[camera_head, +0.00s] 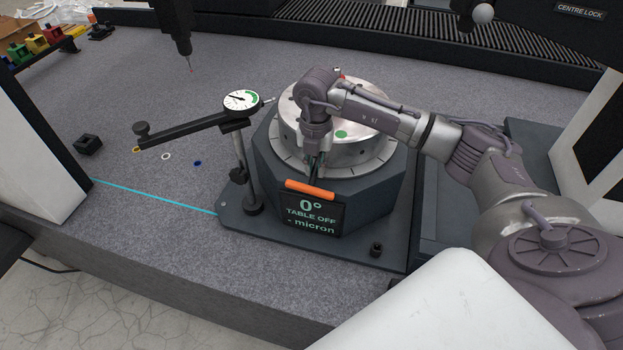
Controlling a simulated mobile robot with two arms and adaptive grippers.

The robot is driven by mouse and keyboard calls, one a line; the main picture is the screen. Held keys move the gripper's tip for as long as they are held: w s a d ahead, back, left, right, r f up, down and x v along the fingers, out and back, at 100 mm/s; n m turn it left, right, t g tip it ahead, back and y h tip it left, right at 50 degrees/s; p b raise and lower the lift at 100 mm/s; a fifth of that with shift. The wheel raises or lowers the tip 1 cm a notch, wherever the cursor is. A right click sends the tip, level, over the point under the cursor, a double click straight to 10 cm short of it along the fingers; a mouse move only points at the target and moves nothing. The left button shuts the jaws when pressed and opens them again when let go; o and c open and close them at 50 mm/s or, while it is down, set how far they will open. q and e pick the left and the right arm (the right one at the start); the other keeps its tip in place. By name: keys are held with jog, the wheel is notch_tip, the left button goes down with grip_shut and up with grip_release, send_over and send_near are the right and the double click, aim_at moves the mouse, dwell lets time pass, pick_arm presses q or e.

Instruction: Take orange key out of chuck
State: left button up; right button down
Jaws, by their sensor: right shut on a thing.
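The orange key (310,188) shows as an orange bar handle at the front of the turntable, just above the display panel. My right gripper (314,172) reaches down over the front rim and is shut on the key just behind the orange bar. The chuck (366,149) is a round silver disc with a green dot, on a dark octagonal base (377,196). My right arm hides part of its top. I cannot tell whether the key's far end is still in the chuck. My left gripper is not in view.
A dial gauge (241,100) on a black stand is close left of the chuck. A probe (186,45) hangs at the upper left. A display (311,216) reads 0° TABLE OFF. Small coloured rings and a black block (88,144) lie on the left granite, which is otherwise mostly clear.

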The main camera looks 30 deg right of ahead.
aim_at(309, 188)
jog(key=shift+s+a, duration=0.3)
jog(key=shift+a, duration=0.1)
jog(key=shift+s+a+p, duration=0.7)
jog(key=shift+s+a, duration=0.75)
jog(key=shift+a, duration=0.2)
